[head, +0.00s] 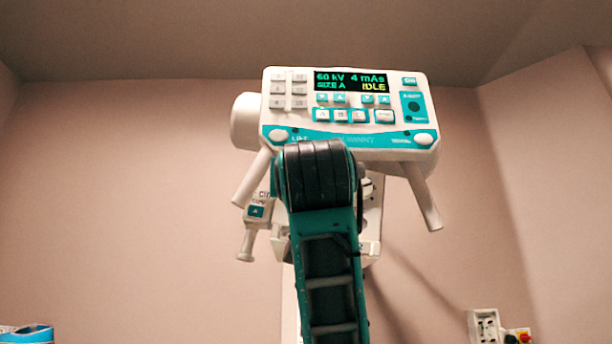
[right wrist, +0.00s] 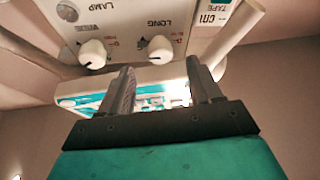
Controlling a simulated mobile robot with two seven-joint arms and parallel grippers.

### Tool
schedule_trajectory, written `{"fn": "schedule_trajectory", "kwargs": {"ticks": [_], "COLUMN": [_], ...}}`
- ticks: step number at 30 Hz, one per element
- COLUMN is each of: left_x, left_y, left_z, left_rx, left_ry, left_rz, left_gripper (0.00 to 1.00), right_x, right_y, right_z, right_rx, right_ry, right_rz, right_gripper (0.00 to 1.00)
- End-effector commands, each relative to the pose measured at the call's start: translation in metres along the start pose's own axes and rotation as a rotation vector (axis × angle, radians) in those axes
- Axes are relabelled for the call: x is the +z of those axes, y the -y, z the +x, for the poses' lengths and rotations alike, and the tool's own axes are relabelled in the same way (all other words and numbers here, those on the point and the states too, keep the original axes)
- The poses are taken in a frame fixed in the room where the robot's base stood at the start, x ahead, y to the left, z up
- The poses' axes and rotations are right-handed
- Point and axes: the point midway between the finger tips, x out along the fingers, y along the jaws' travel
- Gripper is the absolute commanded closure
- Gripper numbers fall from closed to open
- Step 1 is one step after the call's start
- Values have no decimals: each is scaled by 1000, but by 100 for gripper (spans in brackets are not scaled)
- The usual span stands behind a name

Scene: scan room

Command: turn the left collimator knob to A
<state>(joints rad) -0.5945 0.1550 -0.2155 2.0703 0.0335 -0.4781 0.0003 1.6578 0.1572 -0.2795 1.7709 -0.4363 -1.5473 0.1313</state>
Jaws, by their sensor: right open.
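The collimator's left knob (right wrist: 160,49), white with a pointer and labelled LONG, shows upside down in the right wrist view, on the side by the tape. My arm hides it in the head view. Its setting is too small to read. My right gripper (right wrist: 163,78) is open and empty. Its fingers point at the panel, and the left knob appears beyond the gap between them; I cannot tell whether they touch it. The other knob (right wrist: 93,54) sits beside it, left of the fingers. My left gripper is not in view.
The tube head's control panel (head: 350,107) reads 60 kV, 4 mAs, SIZE A, IDLE. Handles (head: 422,195) hang at both sides. A tape unit (head: 256,212) is left of my arm. A wall socket box (head: 484,326) is at the lower right.

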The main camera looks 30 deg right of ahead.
Motion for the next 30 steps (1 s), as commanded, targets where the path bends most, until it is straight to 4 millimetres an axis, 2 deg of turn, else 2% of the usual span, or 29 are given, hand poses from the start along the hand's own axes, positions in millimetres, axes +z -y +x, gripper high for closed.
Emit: {"fn": "schedule_trajectory", "kwargs": {"ticks": [3, 9, 20, 30], "left_x": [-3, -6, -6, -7], "left_y": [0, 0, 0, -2], "left_z": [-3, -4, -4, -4], "left_rx": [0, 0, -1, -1], "left_ry": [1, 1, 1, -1], "left_rz": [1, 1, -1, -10], "left_gripper": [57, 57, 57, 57], "right_x": [-1, -1, 0, 0], "right_y": [-1, 0, 0, 0], "right_z": [23, 46, 51, 51], "right_rx": [2, 0, -1, 0], "right_ry": [2, 1, -1, 0], "right_rz": [-2, -1, 1, 1], "right_gripper": [36, 36, 36, 67]}}
